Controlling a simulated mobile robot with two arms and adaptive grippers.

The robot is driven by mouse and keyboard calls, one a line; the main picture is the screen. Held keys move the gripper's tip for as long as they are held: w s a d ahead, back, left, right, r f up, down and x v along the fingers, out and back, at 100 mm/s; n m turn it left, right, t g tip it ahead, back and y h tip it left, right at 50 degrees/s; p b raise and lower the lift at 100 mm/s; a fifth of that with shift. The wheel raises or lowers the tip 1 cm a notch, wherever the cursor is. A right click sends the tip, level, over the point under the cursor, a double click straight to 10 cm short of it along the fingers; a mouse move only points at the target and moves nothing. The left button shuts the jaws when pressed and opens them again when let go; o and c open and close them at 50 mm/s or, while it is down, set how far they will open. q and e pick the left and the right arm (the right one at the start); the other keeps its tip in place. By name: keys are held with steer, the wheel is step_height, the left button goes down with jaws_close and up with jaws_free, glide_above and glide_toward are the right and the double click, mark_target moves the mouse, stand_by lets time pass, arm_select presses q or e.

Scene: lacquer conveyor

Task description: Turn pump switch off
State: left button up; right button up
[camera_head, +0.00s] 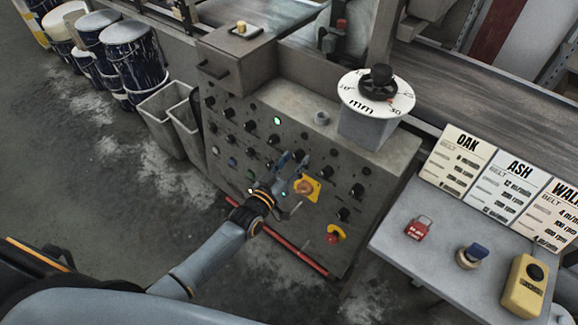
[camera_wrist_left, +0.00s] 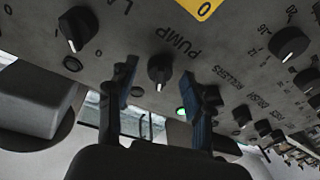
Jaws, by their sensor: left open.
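The pump switch (camera_wrist_left: 160,69) is a black rotary knob with a white pointer, beside the upside-down PUMP label in the left wrist view. Its pointer aims toward the bottom of that view. My left gripper (camera_wrist_left: 162,88) is open, its two blue-grey fingers on either side of the knob's line and apart from it. In the head view my left gripper (camera_head: 292,163) is close to the grey control panel (camera_head: 240,155). The gripper makes it hard to pick out the pump switch there. A green lamp (camera_wrist_left: 181,111) is lit near the right finger.
Other knobs crowd the panel, including one at upper left (camera_wrist_left: 78,28) and one at right (camera_wrist_left: 289,43). A yellow plate with an orange button (camera_head: 306,188) is right of the gripper. A red-and-yellow switch (camera_head: 335,234) sits lower. A side table (camera_head: 395,247) stands at right.

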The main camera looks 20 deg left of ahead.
arm_select(q)
steer(key=v, duration=1.2)
steer(key=shift+w, duration=0.1)
steer(key=s+a+f+m+g+y, duration=0.15)
steer(key=s+f+g, duration=0.3)
steer(key=f, duration=0.85)
steer(key=s+a+f+g+y, duration=0.1)
steer(key=s+a+f+g, duration=0.15)
steer(key=s+f, duration=0.65)
steer(key=s+f+m+g, duration=0.1)
steer(key=s+f+g, duration=0.3)
steer(key=s+f, duration=0.6)
steer(key=s+f+g+y, duration=0.1)
steer(key=s+f+g, duration=0.4)
steer(key=s+f, duration=0.5)
steer(key=s, duration=0.5)
steer(key=shift+s+m, duration=0.25)
steer(key=shift+m, duration=0.1)
steer(key=shift+w+f+y, duration=0.1)
steer(key=shift+y, duration=0.15)
